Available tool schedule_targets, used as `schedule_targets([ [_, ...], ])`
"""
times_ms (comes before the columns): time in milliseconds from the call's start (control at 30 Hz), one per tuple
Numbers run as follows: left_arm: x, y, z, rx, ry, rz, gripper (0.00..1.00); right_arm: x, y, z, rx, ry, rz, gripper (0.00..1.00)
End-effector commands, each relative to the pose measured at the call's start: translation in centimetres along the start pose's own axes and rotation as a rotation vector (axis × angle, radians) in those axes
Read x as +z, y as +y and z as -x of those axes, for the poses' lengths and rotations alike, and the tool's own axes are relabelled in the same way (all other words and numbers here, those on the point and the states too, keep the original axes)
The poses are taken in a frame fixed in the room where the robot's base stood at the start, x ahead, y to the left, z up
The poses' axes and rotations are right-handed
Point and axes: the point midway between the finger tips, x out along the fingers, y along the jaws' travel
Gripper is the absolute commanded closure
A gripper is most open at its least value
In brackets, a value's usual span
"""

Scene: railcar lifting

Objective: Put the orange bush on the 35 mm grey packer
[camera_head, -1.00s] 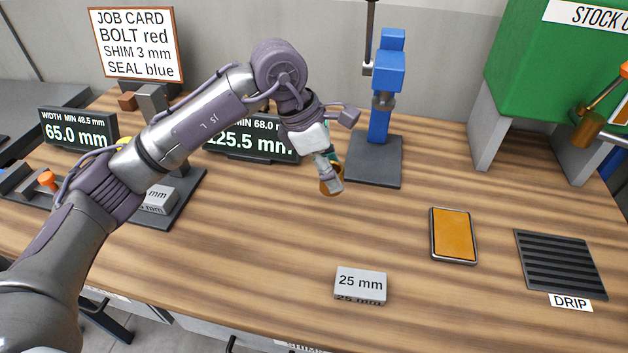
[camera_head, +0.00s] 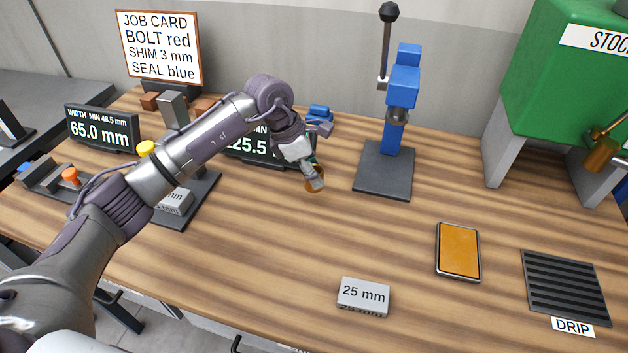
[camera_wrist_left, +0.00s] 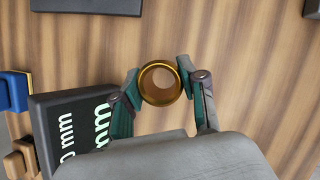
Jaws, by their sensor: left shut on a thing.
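My left gripper (camera_head: 313,178) is shut on the orange bush (camera_head: 316,188), a short golden-orange ring, and is above the middle of the bench. In the left wrist view the bush (camera_wrist_left: 164,99) sits between the two fingertips of the left gripper (camera_wrist_left: 160,84), and I look through its hole at wood. A grey packer (camera_head: 175,203) marked "mm" lies on a dark plate at the left; my arm hides its number. Another grey packer (camera_head: 363,295), marked 25 mm, lies alone at the front, apart from the gripper. My right gripper is not in view.
A blue press (camera_head: 401,85) on a dark base stands behind the gripper. A 125.5 display (camera_head: 250,150) is behind my arm; a 65.0 mm display (camera_head: 101,130) is farther left. An orange pad (camera_head: 459,251) and drip grid (camera_head: 566,287) lie right.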

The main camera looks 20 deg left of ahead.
Motion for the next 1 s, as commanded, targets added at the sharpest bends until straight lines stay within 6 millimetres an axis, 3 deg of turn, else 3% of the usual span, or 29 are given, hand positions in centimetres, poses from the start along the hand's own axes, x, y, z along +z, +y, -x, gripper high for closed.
schedule_targets([
  [300, -1.4, -0.1, -3.4, -0.003, 0.0, 0.001, 1.0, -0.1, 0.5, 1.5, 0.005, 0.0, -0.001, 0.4],
  [667, -1.6, 0.0, -4.0, 0.0, 0.0, -0.001, 1.0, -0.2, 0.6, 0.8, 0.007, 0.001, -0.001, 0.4],
  [700, -1.6, -0.1, -3.9, -0.001, 0.001, 0.0, 0.52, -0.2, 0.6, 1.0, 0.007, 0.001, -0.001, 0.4],
  [800, -1.6, -0.1, -3.9, -0.002, 0.001, 0.0, 0.35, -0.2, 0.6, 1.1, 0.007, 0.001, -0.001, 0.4],
  [1000, -1.6, -0.1, -3.9, -0.002, 0.001, 0.0, 0.33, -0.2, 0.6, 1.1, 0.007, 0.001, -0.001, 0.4],
])
